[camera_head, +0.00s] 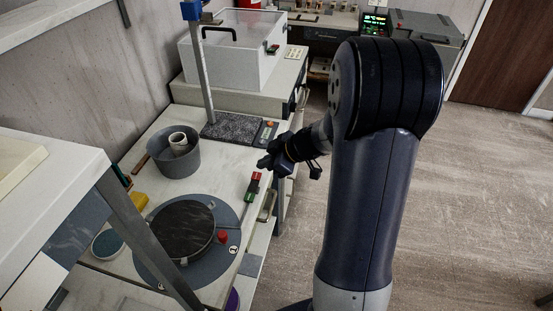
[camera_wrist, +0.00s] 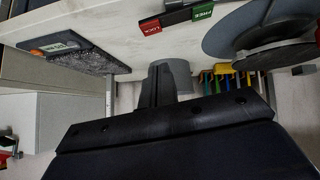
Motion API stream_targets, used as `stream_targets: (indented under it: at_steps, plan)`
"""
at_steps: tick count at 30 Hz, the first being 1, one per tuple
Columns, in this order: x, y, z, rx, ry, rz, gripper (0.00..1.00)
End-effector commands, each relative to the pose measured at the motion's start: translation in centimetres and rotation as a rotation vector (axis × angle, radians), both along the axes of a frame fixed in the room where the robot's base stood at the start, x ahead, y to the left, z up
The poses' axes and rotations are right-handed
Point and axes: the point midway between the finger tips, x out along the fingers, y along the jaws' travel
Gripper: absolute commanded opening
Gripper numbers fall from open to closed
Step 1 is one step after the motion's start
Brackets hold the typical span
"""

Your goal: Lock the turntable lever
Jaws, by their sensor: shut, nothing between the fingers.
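The turntable has a dark round disc (camera_head: 182,230) on a blue-grey base plate (camera_head: 226,265), at the lower left of the head view; it also shows at the right of the wrist view (camera_wrist: 275,57). A red knob (camera_head: 222,237) sits at the disc's edge. A thin lever rod (camera_head: 243,211) runs between the plate and a small block with a red LOCK label (camera_wrist: 151,26) and a green FREE label (camera_wrist: 202,12). Which label the lever stands at is unclear. My gripper (camera_head: 265,163) is shut and empty, just beyond the red end, apart from it.
A grey pot (camera_head: 178,158) stands behind the turntable. A post on a dark speckled base (camera_head: 231,127) is beyond my gripper. A shelf (camera_head: 55,175) with a slanting leg overhangs the near left. The bench's right edge has drawer handles; open floor lies to the right.

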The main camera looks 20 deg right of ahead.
Motion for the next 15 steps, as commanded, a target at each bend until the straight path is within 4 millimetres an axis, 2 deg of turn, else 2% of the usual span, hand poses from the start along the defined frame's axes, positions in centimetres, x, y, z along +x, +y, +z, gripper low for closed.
stream_targets:
  at_steps: [3, 7, 15]
  plan:
    - [1.2, 1.4, -2.0, 0.001, 0.003, 0.003, 0.0]
    - [1.4, 1.0, -4.0, 0.001, 0.003, -0.001, 0.0]
    - [1.7, 0.8, -5.5, -0.001, 0.0, -0.001, 0.0]
